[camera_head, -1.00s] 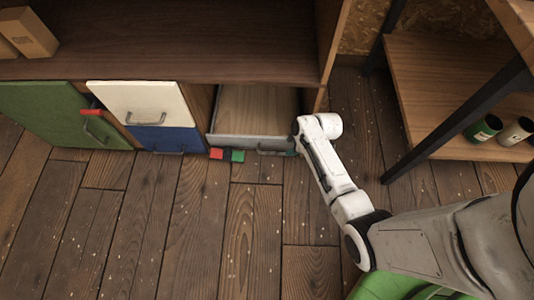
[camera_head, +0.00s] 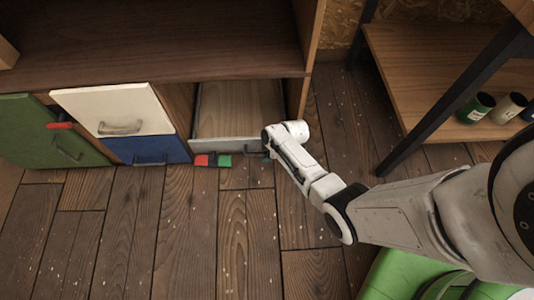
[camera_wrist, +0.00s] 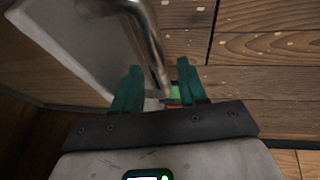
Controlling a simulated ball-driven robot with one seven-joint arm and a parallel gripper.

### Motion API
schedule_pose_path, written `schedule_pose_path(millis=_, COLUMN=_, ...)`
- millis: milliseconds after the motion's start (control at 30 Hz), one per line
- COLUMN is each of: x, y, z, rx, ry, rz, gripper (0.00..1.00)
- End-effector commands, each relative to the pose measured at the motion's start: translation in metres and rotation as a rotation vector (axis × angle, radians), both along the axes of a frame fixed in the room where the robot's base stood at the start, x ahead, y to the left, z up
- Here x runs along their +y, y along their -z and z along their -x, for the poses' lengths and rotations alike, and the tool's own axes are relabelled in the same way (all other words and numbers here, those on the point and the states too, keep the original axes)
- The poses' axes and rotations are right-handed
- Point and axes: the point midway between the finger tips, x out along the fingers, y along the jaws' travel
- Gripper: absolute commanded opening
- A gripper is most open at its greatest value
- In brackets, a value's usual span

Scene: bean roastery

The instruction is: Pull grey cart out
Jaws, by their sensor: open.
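The grey cart (camera_head: 228,145) is a low pull-out with a grey front and a wooden inside, in the right-hand bay of the cabinet. Its metal bar handle (camera_wrist: 152,45) shows large in the wrist view, with the grey front (camera_wrist: 75,45) to its left. My gripper (camera_wrist: 160,78) has two teal fingers, spread apart. The handle's lower end lies between them in the picture; I cannot tell whether they touch it. In the head view my forearm and wrist hide most of the gripper at the right end of the cart's front.
Red and green blocks (camera_head: 212,160) are on the floor by the cart's front. A cream door (camera_head: 115,108), a blue drawer (camera_head: 150,147) and a green door (camera_head: 45,135) are to the left. A black-legged shelf (camera_head: 440,75) holding cans stands right.

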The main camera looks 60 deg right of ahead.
Motion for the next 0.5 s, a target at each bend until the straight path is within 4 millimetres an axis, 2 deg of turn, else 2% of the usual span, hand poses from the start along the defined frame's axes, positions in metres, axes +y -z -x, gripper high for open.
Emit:
schedule_pose_path(millis=267, x=0.0001, y=0.0003, z=-0.0009, rx=0.000, ry=-0.001, rz=0.000, gripper=0.42)
schedule_pose_path(millis=500, x=0.0001, y=0.0003, z=-0.0007, rx=0.000, ry=-0.001, rz=0.000, gripper=0.19)
